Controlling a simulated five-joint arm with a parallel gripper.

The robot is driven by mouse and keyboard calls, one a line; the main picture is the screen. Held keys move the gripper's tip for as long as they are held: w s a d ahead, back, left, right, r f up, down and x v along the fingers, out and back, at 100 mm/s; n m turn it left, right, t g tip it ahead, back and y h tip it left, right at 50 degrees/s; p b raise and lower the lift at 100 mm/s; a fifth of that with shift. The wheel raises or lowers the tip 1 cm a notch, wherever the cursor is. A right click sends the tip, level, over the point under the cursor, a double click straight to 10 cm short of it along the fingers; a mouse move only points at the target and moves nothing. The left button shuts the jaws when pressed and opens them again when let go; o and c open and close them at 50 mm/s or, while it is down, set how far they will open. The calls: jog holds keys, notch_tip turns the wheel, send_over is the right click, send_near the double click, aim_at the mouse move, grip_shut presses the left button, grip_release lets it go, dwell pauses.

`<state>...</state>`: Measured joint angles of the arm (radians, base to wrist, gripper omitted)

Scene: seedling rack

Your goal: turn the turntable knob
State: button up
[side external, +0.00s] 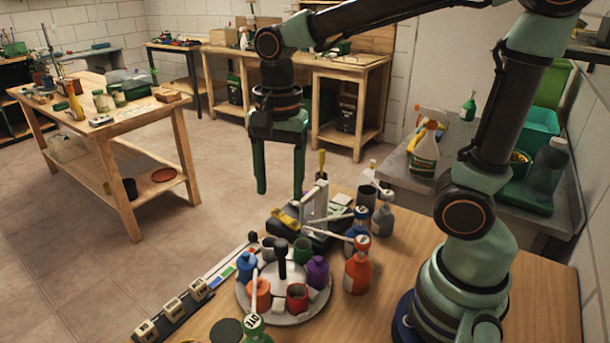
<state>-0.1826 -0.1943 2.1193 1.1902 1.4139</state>
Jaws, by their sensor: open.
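The turntable (322,296) is a round grey disc near the table's front edge. Several coloured cups stand around it, among them a purple cup (317,271), a red cup (297,298) and an orange cup (258,294). A black knob (282,260) on a post rises upright from its middle. My gripper (280,190) points down with its two green fingers apart and nothing between them. In the side external view it shows above the knob, clear of it; how far apart they are in depth I cannot tell. The knob's base is partly hidden by cups.
A dark device with a grey upright (320,202) stands behind the turntable. Orange (358,269), blue and grey bottles stand to its right. A rail with labelled blocks (173,309) lies left. The wooden tabletop is clear at front right.

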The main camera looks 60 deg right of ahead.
aim_at(281, 243)
jog(key=shift+m, duration=0.4)
notch_tip(281, 243, down, 12)
jog(key=shift+a+f, duration=0.15)
jog(key=shift+f, duration=0.05)
grip_shut()
